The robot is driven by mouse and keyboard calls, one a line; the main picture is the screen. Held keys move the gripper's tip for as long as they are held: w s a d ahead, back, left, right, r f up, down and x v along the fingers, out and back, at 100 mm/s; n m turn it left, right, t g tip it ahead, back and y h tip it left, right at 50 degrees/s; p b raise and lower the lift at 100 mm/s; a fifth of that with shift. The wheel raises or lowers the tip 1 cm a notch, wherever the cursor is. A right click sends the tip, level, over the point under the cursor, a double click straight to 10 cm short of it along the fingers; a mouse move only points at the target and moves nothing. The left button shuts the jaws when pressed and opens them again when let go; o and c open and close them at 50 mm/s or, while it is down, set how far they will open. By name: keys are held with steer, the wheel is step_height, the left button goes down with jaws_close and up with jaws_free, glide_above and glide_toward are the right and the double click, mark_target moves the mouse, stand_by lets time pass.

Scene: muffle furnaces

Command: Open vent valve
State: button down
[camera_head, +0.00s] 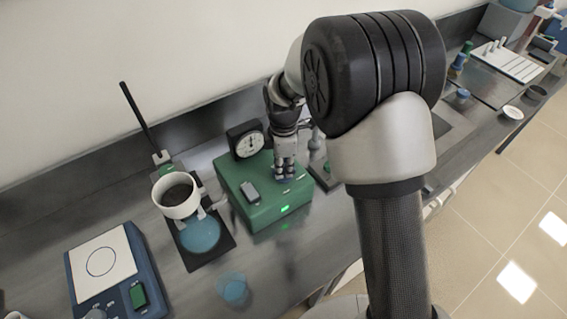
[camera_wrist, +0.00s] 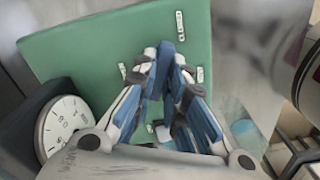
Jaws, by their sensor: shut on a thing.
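The green box (camera_head: 265,222) stands on the bench with a round dial gauge (camera_head: 249,145) at its back left corner. My gripper (camera_head: 286,177) points down at the box's top, towards its right side. In the wrist view, my gripper (camera_wrist: 166,52) has its blue-padded fingertips drawn together over the green top (camera_wrist: 100,50), close to small white labels (camera_wrist: 180,25). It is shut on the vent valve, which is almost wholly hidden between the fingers. I cannot tell how far the valve is turned. The gauge dial (camera_wrist: 65,125) shows at lower left.
A stand with a white ring-shaped vessel (camera_head: 178,197) is left of the box. A balance (camera_head: 100,262) is farther left, and a clear bluish beaker (camera_head: 232,288) stands near the bench's front. A grey block (camera_head: 250,191) sits on the green box. My arm hides part of the bench.

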mark_target(284, 170)
steer(key=m+p, duration=0.2)
steer(key=m, duration=0.4)
steer(key=shift+r+m, duration=0.1)
steer(key=shift+m, duration=0.2)
steer(key=m+p, duration=0.1)
steer(key=m, duration=0.5)
steer(key=shift+m, duration=0.4)
steer(key=c, duration=1.6)
jaws_free()
step_height(284, 170, up, 12)
